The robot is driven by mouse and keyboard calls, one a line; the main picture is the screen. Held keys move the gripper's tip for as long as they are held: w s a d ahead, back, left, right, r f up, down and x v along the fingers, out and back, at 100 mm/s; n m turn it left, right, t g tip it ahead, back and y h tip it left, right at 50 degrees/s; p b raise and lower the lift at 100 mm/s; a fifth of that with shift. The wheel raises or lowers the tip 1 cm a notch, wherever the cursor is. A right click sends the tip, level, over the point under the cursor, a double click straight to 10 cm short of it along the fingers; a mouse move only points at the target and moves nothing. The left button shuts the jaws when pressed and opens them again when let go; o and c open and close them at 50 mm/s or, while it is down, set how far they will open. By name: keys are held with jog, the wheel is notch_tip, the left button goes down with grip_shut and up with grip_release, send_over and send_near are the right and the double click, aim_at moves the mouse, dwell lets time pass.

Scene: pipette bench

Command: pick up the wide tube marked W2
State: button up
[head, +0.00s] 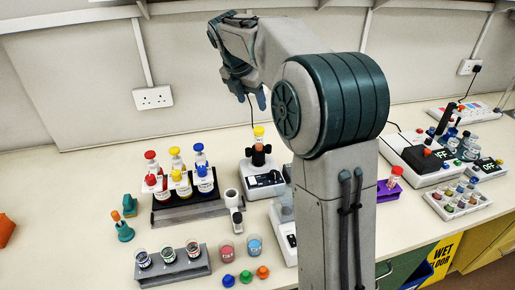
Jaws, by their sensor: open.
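My gripper (251,98) hangs open and empty above the back of the bench. Its two fingertips point down, above a vortex-like device holding a yellow-capped tube (259,134). A dark rack (165,214) left of centre holds several capped tubes in red, yellow and blue. In front of it, a grey block (175,274) holds three wide, open tubes with dark contents: left (143,260), middle (168,256) and right (193,249). The markings are too small to read, so I cannot tell which tube is W2.
A pink cup (227,251) and a blue cup (254,247) stand right of the grey block, with loose caps (246,277) in front. A white stand (233,205) is near the rack. My arm hides part of the bench centre. Devices and a vial tray (458,199) fill the right.

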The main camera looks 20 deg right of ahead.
send_over(259, 129)
jog(key=a, duration=0.1)
jog(key=f, duration=0.4)
jog(key=s+f, duration=0.1)
jog(key=f, duration=0.2)
jog(key=shift+a+p, duration=0.1)
jog(key=shift+p, duration=0.25)
jog(key=shift+s+a+p+x, duration=0.15)
jog(key=shift+p+x, duration=0.2)
jog(key=shift+x, duration=1.25)
jog(key=shift+s+a+p+x, duration=0.1)
jog(key=shift+p+x, duration=0.25)
jog(key=shift+x, duration=1.25)
jog(key=shift+f, duration=0.1)
grip_shut()
